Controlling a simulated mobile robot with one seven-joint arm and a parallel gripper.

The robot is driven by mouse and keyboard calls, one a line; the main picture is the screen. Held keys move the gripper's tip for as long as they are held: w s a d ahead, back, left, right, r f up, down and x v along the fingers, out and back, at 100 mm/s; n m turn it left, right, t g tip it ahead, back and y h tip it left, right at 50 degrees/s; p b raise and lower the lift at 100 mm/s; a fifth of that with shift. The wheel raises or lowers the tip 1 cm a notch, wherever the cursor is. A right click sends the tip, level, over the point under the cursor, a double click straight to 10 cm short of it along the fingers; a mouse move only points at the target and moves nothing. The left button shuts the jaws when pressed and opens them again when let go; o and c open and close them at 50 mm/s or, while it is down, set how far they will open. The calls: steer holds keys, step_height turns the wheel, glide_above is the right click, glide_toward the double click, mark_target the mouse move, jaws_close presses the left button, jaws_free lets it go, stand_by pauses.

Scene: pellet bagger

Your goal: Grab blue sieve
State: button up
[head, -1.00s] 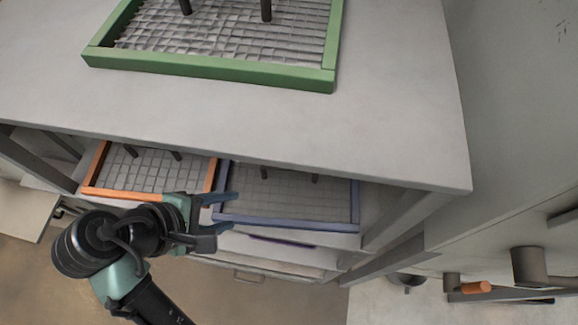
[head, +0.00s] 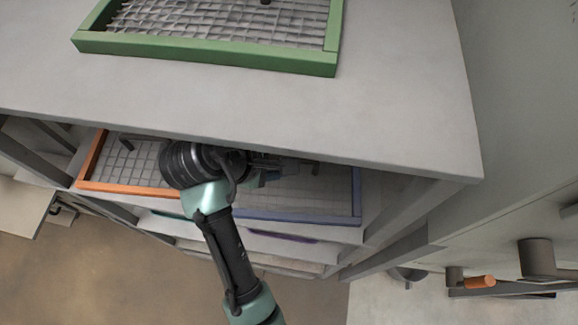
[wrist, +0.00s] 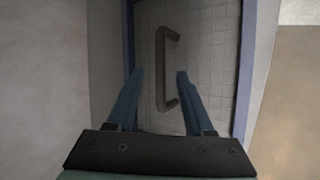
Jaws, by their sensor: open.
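The blue sieve (head: 318,214) lies on the shelf under the cabinet top, to the right of the orange sieve, partly hidden by my arm and the top. In the wrist view its blue rim (wrist: 246,75) runs along the right and its pale mesh (wrist: 205,55) fills the middle. A dark bar handle (wrist: 161,70) stands on the mesh. My gripper (wrist: 160,75) is open and empty, its two blue fingers on either side of the handle's lower part in that view. I cannot tell how far above the handle they are. In the head view my gripper (head: 282,168) is over the blue sieve.
The orange sieve (head: 130,188) sits left on the same shelf. A green sieve (head: 200,50) rests on the cabinet top (head: 400,110), which overhangs the shelf close to my arm. Lower shelves hold a teal and a purple edge (head: 283,238). Grey machinery (head: 530,130) stands at right.

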steer(key=shift+x, duration=1.1)
steer(key=shift+r, duration=0.1)
jaws_close()
stand_by(0.5)
